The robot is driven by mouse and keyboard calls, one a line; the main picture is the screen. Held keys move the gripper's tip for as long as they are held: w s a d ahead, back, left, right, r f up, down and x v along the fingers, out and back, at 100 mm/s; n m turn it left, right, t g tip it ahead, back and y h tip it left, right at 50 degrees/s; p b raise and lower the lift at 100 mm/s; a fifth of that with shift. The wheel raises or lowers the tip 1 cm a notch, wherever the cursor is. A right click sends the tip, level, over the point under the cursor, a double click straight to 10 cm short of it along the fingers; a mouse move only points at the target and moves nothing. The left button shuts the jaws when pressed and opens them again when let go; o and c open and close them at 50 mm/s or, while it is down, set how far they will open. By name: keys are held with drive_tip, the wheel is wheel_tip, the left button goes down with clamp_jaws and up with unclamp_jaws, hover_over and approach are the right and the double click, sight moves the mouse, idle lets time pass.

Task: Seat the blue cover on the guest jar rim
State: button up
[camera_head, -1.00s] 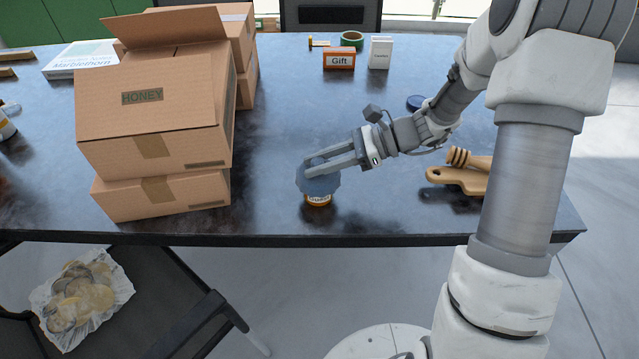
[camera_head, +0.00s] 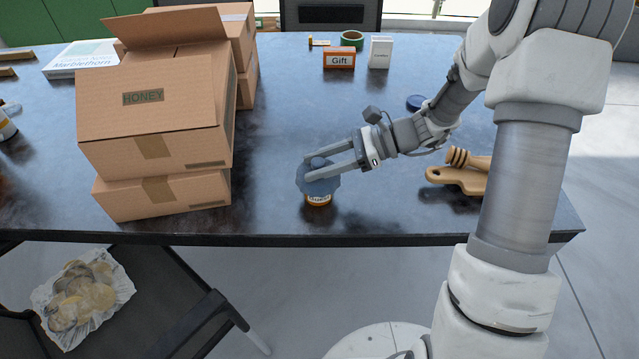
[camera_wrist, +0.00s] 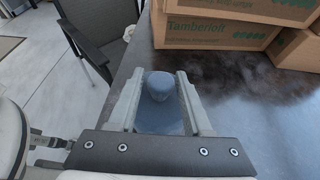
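The blue cover (camera_head: 331,185) with its round knob (camera_head: 318,162) lies over the top of the guest jar (camera_head: 318,200), near the front edge of the table. Only the jar's lower part, amber with a pale label, shows below the cover. The rim is hidden, so I cannot tell how the cover meets it. My gripper (camera_head: 307,167) is open, with one finger on each side of the knob. In the wrist view the knob (camera_wrist: 160,84) stands between the spread fingers with a gap on both sides, above the cover (camera_wrist: 158,120).
Stacked cardboard boxes (camera_head: 150,110) stand left of the jar. A wooden board (camera_head: 458,180) with a honey dipper (camera_head: 470,158) lies to the right.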

drive_tip(key=shift+d+r, duration=0.15)
drive_tip(key=shift+d, duration=0.05)
idle(0.5)
drive_tip(key=shift+p+v, duration=1.05)
drive_tip(key=shift+v, duration=0.45)
drive_tip(key=shift+o, duration=0.2)
drive_tip(key=o, duration=0.5)
drive_tip(key=shift+o, duration=1.2)
